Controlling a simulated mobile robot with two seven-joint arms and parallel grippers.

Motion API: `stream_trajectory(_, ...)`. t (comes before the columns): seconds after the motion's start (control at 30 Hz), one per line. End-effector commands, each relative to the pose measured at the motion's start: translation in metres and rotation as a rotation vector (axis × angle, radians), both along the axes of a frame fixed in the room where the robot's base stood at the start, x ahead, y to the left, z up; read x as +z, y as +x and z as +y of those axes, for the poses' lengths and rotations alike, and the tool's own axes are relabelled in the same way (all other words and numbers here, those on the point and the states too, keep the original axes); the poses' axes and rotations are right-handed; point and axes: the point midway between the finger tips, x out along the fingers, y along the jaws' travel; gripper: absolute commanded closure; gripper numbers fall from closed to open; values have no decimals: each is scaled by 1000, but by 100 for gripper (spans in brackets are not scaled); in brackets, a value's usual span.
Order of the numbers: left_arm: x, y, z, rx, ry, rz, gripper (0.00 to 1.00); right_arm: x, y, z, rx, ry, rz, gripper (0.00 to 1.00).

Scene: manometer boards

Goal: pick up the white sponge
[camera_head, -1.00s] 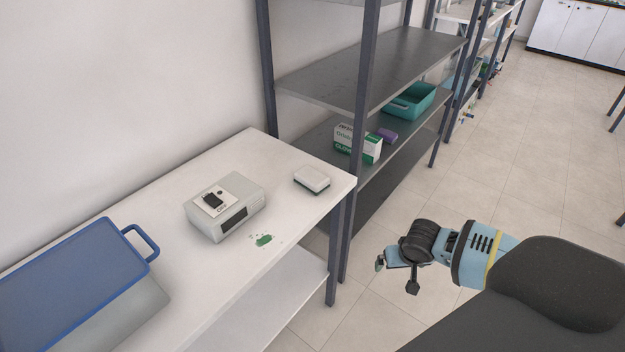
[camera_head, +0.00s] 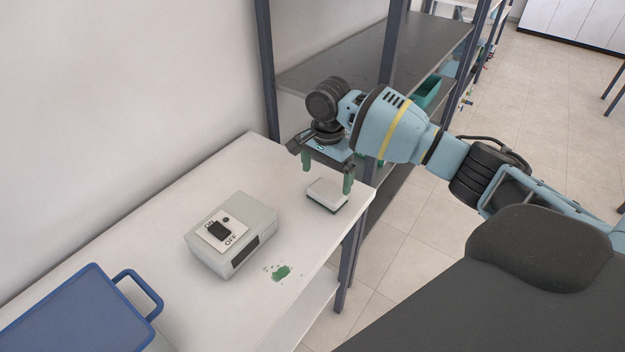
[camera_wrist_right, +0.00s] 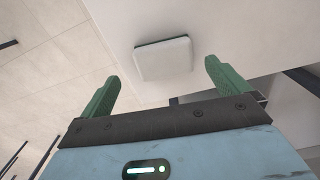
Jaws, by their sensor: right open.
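The white sponge (camera_head: 327,194) is a small block with a dark underside. It lies on the white table (camera_head: 165,210) near its far right corner. In the right wrist view the sponge (camera_wrist_right: 163,59) shows beyond and between the two green fingers. My right gripper (camera_head: 326,172) is open and points down above the sponge, with its fingers apart and nothing between them. In the right wrist view the gripper (camera_wrist_right: 160,84) is also open, with a gap to the sponge. My left gripper is in neither view.
A switch box (camera_head: 230,236) marked ON and OFF stands left of the sponge. A blue tray (camera_head: 85,318) with a handle is at the lower left. A grey shelf rack (camera_head: 384,62) rises close behind the gripper.

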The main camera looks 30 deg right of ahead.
Motion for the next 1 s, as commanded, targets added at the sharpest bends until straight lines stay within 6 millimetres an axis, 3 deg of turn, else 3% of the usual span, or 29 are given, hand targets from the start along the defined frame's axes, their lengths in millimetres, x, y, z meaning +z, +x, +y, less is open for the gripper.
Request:
stream_trajectory(0.27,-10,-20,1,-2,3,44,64,1,1,6,3,4,2,0)
stream_trajectory(0.4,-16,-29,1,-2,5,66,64,-10,1,6,3,4,3,0)
stream_trajectory(0.77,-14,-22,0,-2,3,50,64,-30,1,5,3,4,2,0)
stream_trajectory(1.0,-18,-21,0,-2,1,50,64,-64,2,3,3,4,3,0)
